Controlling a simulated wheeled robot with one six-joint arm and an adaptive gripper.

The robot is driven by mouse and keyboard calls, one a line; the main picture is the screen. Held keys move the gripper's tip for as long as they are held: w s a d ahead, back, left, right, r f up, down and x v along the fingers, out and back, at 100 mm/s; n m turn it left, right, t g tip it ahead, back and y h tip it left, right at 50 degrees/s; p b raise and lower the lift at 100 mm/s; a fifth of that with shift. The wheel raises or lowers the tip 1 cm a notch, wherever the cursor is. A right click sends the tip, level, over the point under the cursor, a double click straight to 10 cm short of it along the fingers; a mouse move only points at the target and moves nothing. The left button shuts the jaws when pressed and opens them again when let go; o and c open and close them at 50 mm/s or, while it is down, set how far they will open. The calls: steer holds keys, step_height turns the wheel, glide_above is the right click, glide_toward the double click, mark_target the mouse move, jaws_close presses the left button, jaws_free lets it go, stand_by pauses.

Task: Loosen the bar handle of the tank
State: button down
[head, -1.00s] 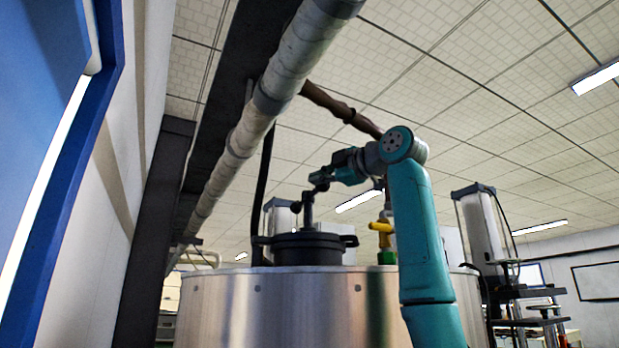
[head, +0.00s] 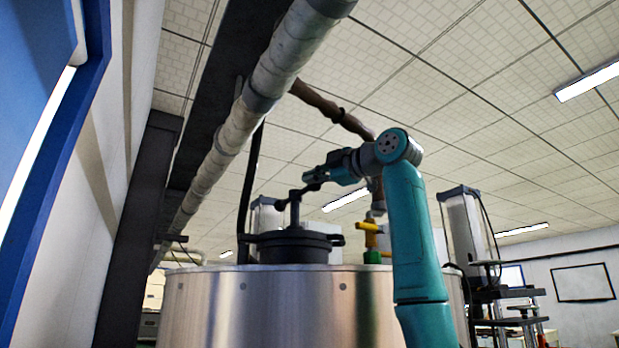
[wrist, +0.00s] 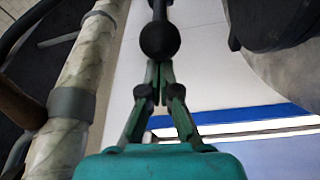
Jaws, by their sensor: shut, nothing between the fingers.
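The tank (head: 260,300) is a large shiny metal cylinder in the head view. A black lid (head: 291,247) sits on its top. The dark bar handle (head: 295,212) stands up from the lid, with a crossbar at its top. My gripper (head: 312,179) is at the right end of the crossbar. In the wrist view, the green fingers of my gripper (wrist: 158,72) meet, shut and empty, right by the handle's black ball end (wrist: 160,39). I cannot tell whether they touch it. The lid (wrist: 276,22) shows only in part at the upper right there.
A wrapped pipe (head: 265,80) runs diagonally above the tank on the left. A yellow valve (head: 370,230) stands right of the lid, behind. A blue-framed panel (head: 60,160) is at the far left. Equipment (head: 468,235) stands at the right.

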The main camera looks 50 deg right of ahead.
steer(key=s, duration=1.1)
steer(key=shift+s+f, duration=0.3)
